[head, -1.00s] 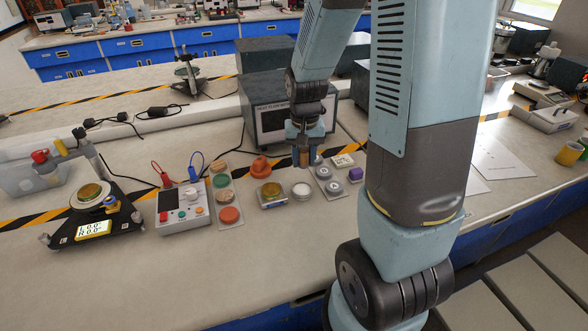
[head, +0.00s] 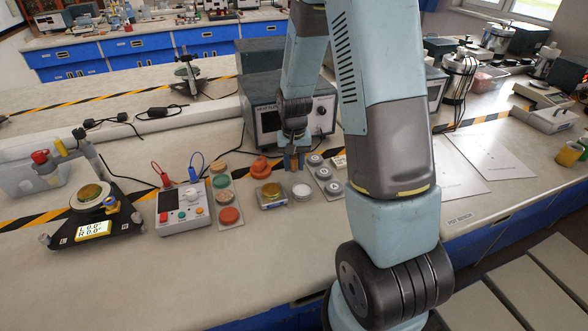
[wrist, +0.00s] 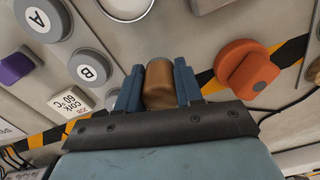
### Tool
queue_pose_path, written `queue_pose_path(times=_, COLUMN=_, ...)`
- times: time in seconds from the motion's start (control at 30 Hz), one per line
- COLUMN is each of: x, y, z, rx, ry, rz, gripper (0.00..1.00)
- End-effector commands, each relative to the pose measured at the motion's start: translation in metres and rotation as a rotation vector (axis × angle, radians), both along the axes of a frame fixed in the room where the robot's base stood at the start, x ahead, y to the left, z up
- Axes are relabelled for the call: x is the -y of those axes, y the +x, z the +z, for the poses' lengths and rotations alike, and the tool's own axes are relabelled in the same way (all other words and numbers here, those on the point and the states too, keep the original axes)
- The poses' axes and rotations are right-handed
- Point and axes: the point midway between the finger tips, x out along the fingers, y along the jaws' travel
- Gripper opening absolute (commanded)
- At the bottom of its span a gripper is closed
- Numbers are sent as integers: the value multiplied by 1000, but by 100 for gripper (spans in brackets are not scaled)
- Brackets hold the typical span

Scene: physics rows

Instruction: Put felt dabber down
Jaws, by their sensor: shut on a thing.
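The felt dabber (wrist: 159,82), seen as a brown, wood-coloured cylinder, is between the two blue fingers of my gripper (wrist: 158,88) in the wrist view. The fingers are shut on it from both sides. Its far end is hidden. In the head view my gripper (head: 294,161) points down over the bench, between the orange knobbed piece (head: 260,167) and the grey lettered discs (head: 322,172). The dabber is too small there to make out clearly, and I cannot tell whether it touches the bench.
A white round dish (head: 301,191) and a gold-topped block (head: 271,194) stand in front of my gripper. A grey instrument box (head: 268,118) stands close behind. Open bench lies in front.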

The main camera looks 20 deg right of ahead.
Motion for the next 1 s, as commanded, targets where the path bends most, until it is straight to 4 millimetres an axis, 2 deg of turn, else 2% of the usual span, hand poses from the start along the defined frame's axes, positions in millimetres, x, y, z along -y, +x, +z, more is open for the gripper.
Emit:
queue_pose_path(times=0.03, x=0, y=-2, z=-9, rx=-6, ry=1, rz=0, gripper=11)
queue_pose_path(times=0.17, x=0, y=-1, z=-23, rx=-4, ry=0, rz=0, gripper=11)
queue_pose_path(times=0.53, x=0, y=-1, z=-26, rx=-2, ry=1, rz=0, gripper=11)
queue_pose_path(times=0.57, x=0, y=-1, z=-27, rx=-2, ry=1, rz=0, gripper=37)
queue_pose_path(times=0.6, x=0, y=-1, z=-26, rx=-2, ry=1, rz=0, gripper=40)
queue_pose_path(times=0.8, x=0, y=-1, z=-26, rx=-2, ry=1, rz=0, gripper=60)
queue_pose_path(times=1.0, x=0, y=-1, z=-26, rx=-2, ry=1, rz=0, gripper=61)
